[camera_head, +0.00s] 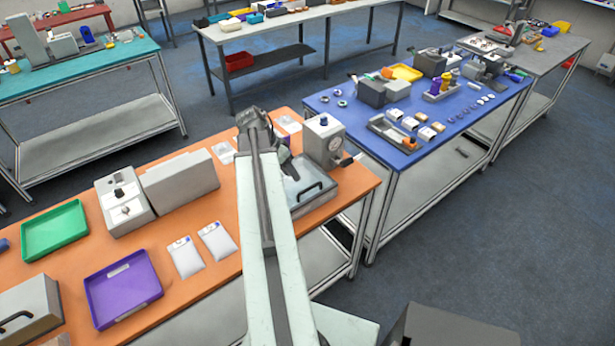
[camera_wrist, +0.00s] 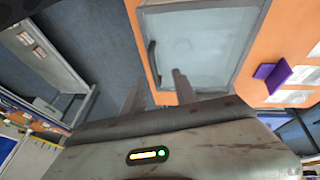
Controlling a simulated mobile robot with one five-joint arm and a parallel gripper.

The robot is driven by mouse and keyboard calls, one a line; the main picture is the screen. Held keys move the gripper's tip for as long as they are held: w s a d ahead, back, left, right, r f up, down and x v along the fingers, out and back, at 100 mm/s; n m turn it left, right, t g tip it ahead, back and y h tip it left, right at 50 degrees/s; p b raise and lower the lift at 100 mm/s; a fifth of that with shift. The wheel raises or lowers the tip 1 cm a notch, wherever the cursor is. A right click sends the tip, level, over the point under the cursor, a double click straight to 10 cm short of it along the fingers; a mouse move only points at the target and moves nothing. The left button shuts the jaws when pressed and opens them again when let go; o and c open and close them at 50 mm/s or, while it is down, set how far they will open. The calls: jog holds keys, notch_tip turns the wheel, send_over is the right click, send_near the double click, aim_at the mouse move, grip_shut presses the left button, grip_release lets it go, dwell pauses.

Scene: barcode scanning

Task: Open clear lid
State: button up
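The clear lid (camera_head: 300,180) covers a shallow grey box on the orange table's right part, beside a grey device. It lies flat and looks closed. A dark curved handle (camera_head: 309,191) stands near its front edge. In the wrist view the lid (camera_wrist: 205,45) is a pale see-through panel with a grey rim, and the handle (camera_wrist: 152,62) is at its left. My gripper (camera_wrist: 157,82) is open and empty, its two fingers apart. The handle shows between and just beyond the fingertips; I cannot tell the gap in depth. In the head view my arm partly hides the gripper.
A grey device with a dial (camera_head: 323,142) stands close behind the lid. A grey box (camera_head: 180,180), white packets (camera_head: 217,240), a purple tray (camera_head: 123,290) and a green tray (camera_head: 55,230) occupy the orange table. A crowded blue table (camera_head: 400,160) stands to the right.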

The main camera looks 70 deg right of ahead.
jog(key=shift+m, duration=0.4)
jog(key=s+d+f+b, duration=0.1)
jog(key=f+b, duration=0.1)
jog(key=s+d+f+b, duration=0.1)
jog(key=s+f+b, duration=0.1)
jog(key=b, duration=0.1)
jog(key=s+f+b, duration=0.2)
jog(key=f, duration=0.1)
jog(key=shift+d, duration=0.4)
jog(key=shift+r, duration=0.15)
grip_shut()
dwell(0.5)
